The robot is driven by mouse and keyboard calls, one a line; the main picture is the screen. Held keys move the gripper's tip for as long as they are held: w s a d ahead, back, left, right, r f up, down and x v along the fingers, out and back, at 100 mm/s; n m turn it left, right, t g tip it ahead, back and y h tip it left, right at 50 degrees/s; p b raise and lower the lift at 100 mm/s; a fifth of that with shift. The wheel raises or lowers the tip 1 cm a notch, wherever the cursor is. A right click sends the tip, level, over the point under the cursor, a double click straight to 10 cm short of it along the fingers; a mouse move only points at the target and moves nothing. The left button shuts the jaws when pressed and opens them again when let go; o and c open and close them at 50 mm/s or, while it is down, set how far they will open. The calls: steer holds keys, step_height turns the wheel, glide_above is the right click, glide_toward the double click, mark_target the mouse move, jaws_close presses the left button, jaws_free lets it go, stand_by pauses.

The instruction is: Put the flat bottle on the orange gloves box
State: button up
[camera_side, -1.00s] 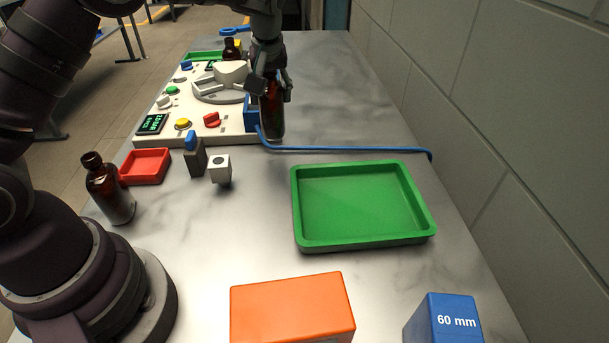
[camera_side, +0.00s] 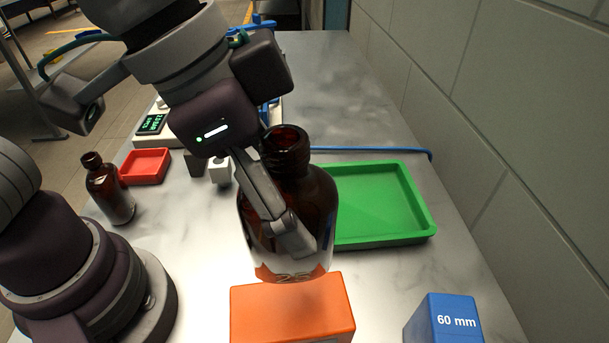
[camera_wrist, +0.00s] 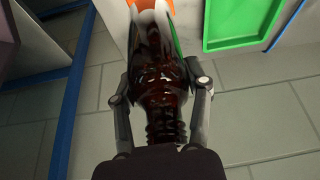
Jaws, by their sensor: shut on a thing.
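The flat bottle (camera_side: 315,205) is dark amber glass with an open neck and a pale label low on its front. My gripper (camera_side: 290,230) is shut on the bottle and holds it nearly upright. In the side view the bottle's base shows just above the back part of the orange gloves box (camera_side: 292,310); I cannot tell whether they touch. In the wrist view the bottle (camera_wrist: 158,70) sits between both fingers of my gripper (camera_wrist: 160,95), and a bit of orange shows beyond its base.
A green tray (camera_side: 424,226) lies right behind the bottle. A blue 60 mm box (camera_side: 445,320) stands at the front right. A smaller amber bottle (camera_side: 110,190) and a red tray (camera_side: 146,166) are at left. A blue hose (camera_side: 370,150) crosses behind the green tray.

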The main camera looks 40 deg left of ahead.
mark_target(288, 270)
steer(key=f, duration=0.8)
steer(key=shift+s, duration=0.35)
steer(key=shift+f, duration=0.1)
steer(key=o, duration=1.2)
steer(key=v, duration=1.2)
steer(key=w+a+f+n+y, duration=0.1)
steer(key=a+n, duration=0.1)
steer(key=a, duration=0.3)
steer(key=w+a+f+n+t+y, duration=0.1)
steer(key=w+a+f+n, duration=0.1)
steer(key=a, duration=0.3)
steer(key=w+a+f+n+t+y, duration=0.1)
steer(key=w+a+n, duration=0.1)
steer(key=a+n, duration=0.2)
steer(key=shift+w+a+f, duration=0.15)
steer(key=shift+a, duration=0.85)
